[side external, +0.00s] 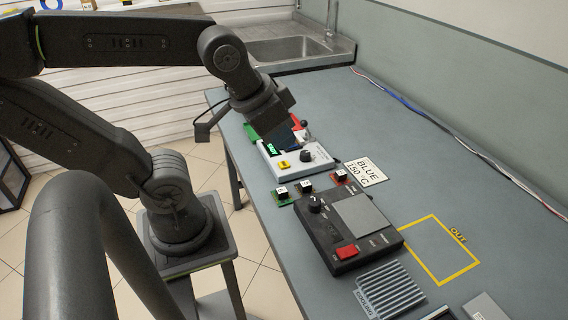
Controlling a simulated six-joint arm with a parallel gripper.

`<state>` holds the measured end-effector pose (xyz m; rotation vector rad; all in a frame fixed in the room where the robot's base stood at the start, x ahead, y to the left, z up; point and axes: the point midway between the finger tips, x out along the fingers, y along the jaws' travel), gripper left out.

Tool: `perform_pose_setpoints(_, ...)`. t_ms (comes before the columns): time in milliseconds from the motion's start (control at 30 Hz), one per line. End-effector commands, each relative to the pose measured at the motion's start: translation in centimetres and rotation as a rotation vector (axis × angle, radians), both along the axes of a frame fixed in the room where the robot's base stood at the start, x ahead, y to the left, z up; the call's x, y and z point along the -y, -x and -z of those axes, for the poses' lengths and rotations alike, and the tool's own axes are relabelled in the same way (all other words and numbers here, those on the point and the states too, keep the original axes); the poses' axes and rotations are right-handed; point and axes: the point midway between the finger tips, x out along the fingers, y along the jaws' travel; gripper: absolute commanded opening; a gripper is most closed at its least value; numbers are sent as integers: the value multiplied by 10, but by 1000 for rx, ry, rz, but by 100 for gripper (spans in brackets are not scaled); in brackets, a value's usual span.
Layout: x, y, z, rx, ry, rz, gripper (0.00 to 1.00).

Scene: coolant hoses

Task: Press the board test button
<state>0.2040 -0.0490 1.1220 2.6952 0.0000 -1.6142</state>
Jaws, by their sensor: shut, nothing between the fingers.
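A light grey box (296,161) on the bench carries a small green-lit display (271,146), a yellow button (284,165) and a black knob (306,156). A black device (347,232) nearer the camera has a red button (347,252), a black knob (315,206) and a grey plate on top. The labels are too small to show which button is the board test button. My gripper (291,140) is shut and empty, pointing down over the back part of the grey box. Its fingertips are hard to make out, and I cannot tell whether they touch anything.
Small green boards (283,195) and a red board (343,177) lie between the two devices. A "BLUE 150 °C" card (365,171) lies to the right. A yellow OUT outline (437,248) is empty. A finned rack (391,290) sits in front; a sink (290,46) is behind.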

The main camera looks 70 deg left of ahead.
Motion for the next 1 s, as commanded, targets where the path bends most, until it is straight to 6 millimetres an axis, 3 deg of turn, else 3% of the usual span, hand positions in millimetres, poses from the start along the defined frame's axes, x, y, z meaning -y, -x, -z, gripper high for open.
perform_pose_setpoints(167, -10, -9, 2, 14, -36, -19, 0)
perform_pose_setpoints(267, -31, -26, 7, 41, -111, -49, 0)
perform_pose_setpoints(567, -142, -95, 36, 157, -478, -31, 0)
perform_pose_setpoints(800, -210, -122, 81, 208, -615, 193, 0)
perform_pose_setpoints(1000, -234, -117, 125, 239, -567, 398, 0)
